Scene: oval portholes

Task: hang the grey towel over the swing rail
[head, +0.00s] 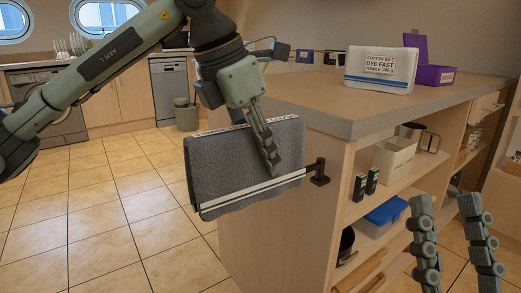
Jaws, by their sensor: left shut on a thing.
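The grey towel (222,168) hangs folded in front of the counter's end panel, with a pale stripe near its lower edge. My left gripper (271,158) is shut on the towel, its fingers lying down over the towel's right part. The swing rail's dark bracket (319,174) is fixed to the end panel just right of the towel. The rest of the rail is hidden by the towel, so I cannot tell whether the towel lies over it or in front of it. My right gripper (456,246) is open and empty at the lower right, beside the shelves.
The wooden counter (330,95) carries a white packet (381,70) and an open purple box (434,74). Its open shelves hold a beige bin (394,157), a blue-lidded box (385,214) and a metal jug (412,132). A grey bin (187,117) stands behind; the tiled floor at left is clear.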

